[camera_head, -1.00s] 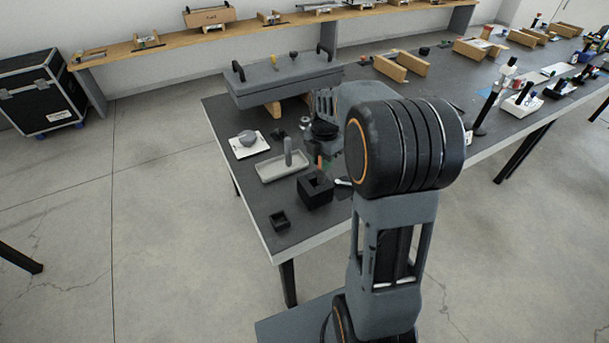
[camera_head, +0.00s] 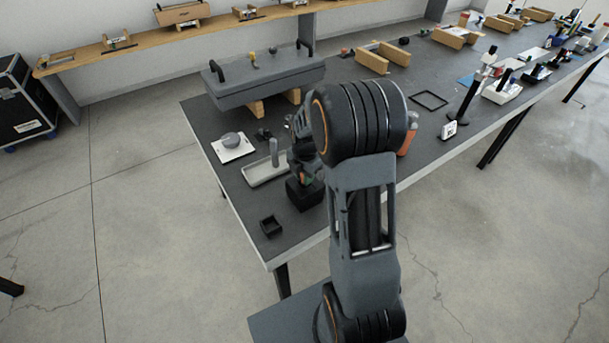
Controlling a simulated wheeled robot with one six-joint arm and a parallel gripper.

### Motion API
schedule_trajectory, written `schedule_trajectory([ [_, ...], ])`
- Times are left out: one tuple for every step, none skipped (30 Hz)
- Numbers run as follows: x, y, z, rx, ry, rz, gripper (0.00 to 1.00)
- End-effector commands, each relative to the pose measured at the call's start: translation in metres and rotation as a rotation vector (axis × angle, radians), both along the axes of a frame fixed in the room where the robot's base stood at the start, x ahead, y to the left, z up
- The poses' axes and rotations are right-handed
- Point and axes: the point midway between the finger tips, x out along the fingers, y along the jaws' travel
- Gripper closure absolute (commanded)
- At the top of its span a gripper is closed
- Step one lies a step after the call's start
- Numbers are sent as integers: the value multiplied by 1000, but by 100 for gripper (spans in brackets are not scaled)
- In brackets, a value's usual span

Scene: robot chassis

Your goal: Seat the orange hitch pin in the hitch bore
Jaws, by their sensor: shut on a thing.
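My gripper (camera_head: 304,172) is at the near end of the dark table, partly hidden behind my arm. It is shut on the orange hitch pin (camera_head: 304,179), of which only a small orange patch shows. The pin is low, directly over or at the top of a black square block (camera_head: 305,196). The gripper covers the block's top, so I cannot tell whether the pin is inside its opening. Farther back, the grey chassis slab (camera_head: 262,84) rests on wooden blocks, with two black handles and small knobs on top. I cannot make out which opening is the hitch bore.
A grey tray (camera_head: 251,180) with an upright grey cylinder (camera_head: 274,153) lies left of the gripper. A white plate (camera_head: 222,153) with a grey lump is farther left. A small open black box (camera_head: 271,226) stands near the front edge. An orange object (camera_head: 409,138) shows right of my arm.

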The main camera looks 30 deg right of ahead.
Motion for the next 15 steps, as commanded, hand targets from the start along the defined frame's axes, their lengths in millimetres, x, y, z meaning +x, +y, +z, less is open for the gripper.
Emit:
schedule_trajectory([
  [0, 0, -3, -1, -1, 0, 100],
  [0, 0, -3, -1, -1, 0, 100],
  [0, 0, -4, 0, -2, 0, 100],
  [0, 0, -4, -1, -3, 0, 100],
  [0, 0, -4, -1, -3, 0, 100],
  [0, 0, -4, -1, -3, 0, 100],
  [0, 0, -4, -1, -3, 0, 100],
  [0, 0, -4, -1, -3, 0, 100],
  [0, 0, -4, 0, -2, 0, 100],
  [0, 0, -4, 0, -2, 0, 100],
  [0, 0, -5, 0, -2, 0, 100],
  [0, 0, -6, 0, -2, 0, 100],
  [0, 0, -7, 0, -2, 0, 100],
  [0, 0, -8, 0, -2, 0, 100],
  [0, 0, -8, -1, -1, 0, 73],
])
